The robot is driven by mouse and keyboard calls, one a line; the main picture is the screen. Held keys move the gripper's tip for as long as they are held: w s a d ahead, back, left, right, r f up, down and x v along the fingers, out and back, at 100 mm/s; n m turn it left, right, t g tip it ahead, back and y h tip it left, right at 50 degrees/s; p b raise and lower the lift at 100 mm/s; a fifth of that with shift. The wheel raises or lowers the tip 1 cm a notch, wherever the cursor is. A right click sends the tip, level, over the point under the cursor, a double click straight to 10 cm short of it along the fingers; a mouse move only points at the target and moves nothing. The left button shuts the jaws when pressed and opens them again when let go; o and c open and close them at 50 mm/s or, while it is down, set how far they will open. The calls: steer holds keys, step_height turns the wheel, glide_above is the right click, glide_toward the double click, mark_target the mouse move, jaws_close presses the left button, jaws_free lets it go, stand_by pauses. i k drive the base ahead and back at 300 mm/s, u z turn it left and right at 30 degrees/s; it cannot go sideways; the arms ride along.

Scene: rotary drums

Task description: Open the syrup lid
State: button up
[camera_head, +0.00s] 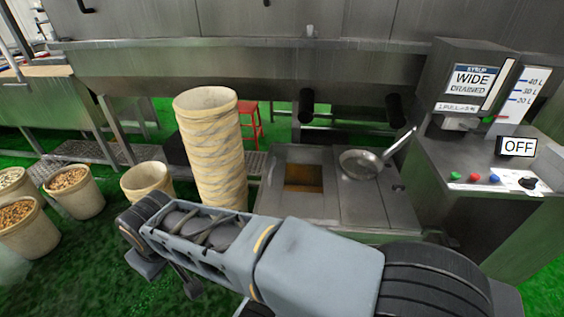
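The syrup unit, a low metal box (290,209), stands at the middle right. A square opening in its top shows a brown surface (303,178). A flat metal panel (362,205) lies to the right of the opening; I cannot tell whether it is the syrup lid. My grey arm crosses the lower middle, in front of the unit. Its far end reaches left and points down, and my gripper (167,274) seems to hang there above the green floor, partly hidden by the arm. It is apart from the unit. Its fingers are not clear.
A round metal pan (361,163) with a handle rests on the unit. A tall stack of cream tubs (211,150) stands left of it. Filled tubs (75,192) stand at the left. A syrup control console (480,135) with buttons and an OFF sign is at the right.

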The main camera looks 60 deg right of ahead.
mark_target(275, 202)
steer(key=z, duration=0.95)
steer(key=i, duration=0.9)
steer(key=z, duration=0.95)
